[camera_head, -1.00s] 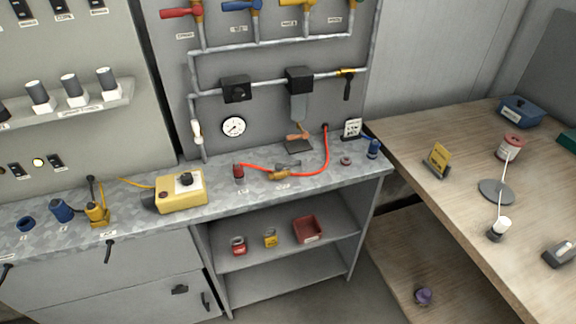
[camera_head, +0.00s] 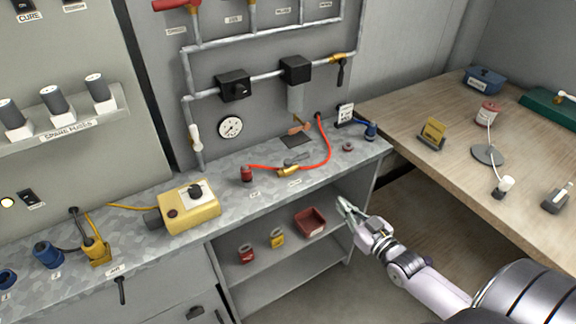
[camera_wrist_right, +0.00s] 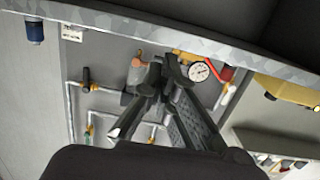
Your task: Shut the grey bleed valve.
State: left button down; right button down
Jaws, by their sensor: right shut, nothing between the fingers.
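A brass valve (camera_head: 289,171) with a grey lever (camera_head: 296,160) lies in the red hose on the bench top. It seems to be the bleed valve; the lever slants across the body. In the right wrist view I cannot make it out for sure. My right gripper (camera_head: 346,207) is shut and empty. It hangs in front of the bench's right end, below the bench top, to the right of and nearer than the valve. Its dark fingers fill the middle of the right wrist view (camera_wrist_right: 152,95). My left gripper is not in view.
The bench front edge (camera_wrist_right: 190,38) crosses the top of the right wrist view. A yellow box (camera_head: 190,208) stands left on the bench. The red hose (camera_head: 328,147) arches right of the valve. A red tray (camera_head: 311,222) sits on the shelf below. A wooden table (camera_head: 455,170) is at right.

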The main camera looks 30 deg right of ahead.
notch_tip(320, 180, up, 4)
jog(key=w+a+t, duration=0.1)
jog(key=a, duration=0.1)
jog(key=p, duration=0.2)
send_near(304, 159)
jog(key=shift+y, duration=0.4)
jog(key=w, duration=0.5)
jog(key=shift+w+r, duration=0.1)
jog(key=shift+w, duration=0.25)
jog(key=shift+w+a, duration=0.1)
jog(key=shift+w, duration=0.6)
